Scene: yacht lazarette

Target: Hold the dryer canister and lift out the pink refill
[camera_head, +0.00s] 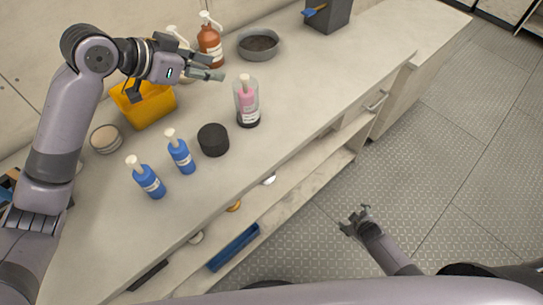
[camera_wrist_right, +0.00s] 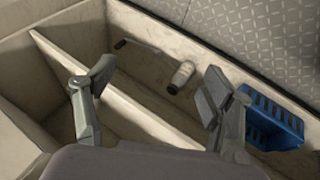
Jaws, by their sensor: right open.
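The dryer canister (camera_head: 238,88) is a clear cylinder with a dark base, standing upright on the counter. The pink refill (camera_head: 247,99), with a pale top, stands inside it. My left gripper (camera_head: 218,75) is above the counter, just left of and near the canister's top, apparently not touching it. Its fingers are seen edge-on, so I cannot tell their gap. My right gripper (camera_head: 356,216) is low in front of the counter, well away from the canister. Its two fingers are spread and empty in the right wrist view (camera_wrist_right: 155,85).
A black round lid (camera_head: 213,140), two blue bottles (camera_head: 180,156) (camera_head: 149,182), a yellow bin (camera_head: 145,108), a brown bottle (camera_head: 210,45) and a grey bowl (camera_head: 258,45) stand around. A lower shelf holds a blue basket (camera_head: 233,248). Counter right of the canister is clear.

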